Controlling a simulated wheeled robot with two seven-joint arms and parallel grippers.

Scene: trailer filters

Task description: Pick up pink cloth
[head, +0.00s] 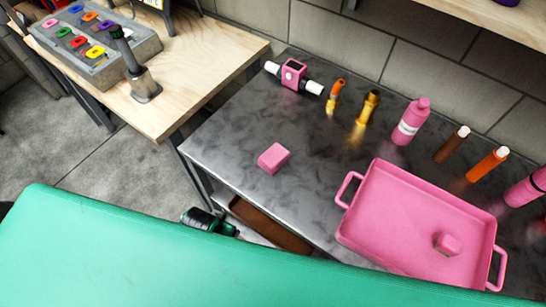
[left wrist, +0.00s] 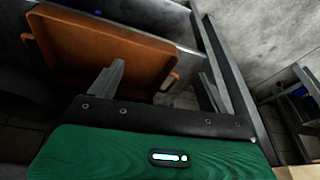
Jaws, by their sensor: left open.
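A small pink folded block that looks like the cloth (head: 273,158) lies on the left part of the dark metal table (head: 225,140). A second small pink block (head: 447,243) lies inside the pink tray (head: 385,195); I cannot tell whether it is cloth or a sponge. In the left wrist view, my left gripper (left wrist: 160,88) has its two fingers wide apart with nothing between them. It faces a brown tray-like object (left wrist: 100,55), and no pink thing shows there. My right gripper is not in view.
Along the table's back stand a pink-and-white device (head: 292,75), brass fittings (head: 368,105), a pink bottle (head: 411,122) and brown and orange tubes (head: 487,165). A wooden table (head: 190,70) adjoins at left. A black-and-green object (head: 208,222) is below the table's front edge.

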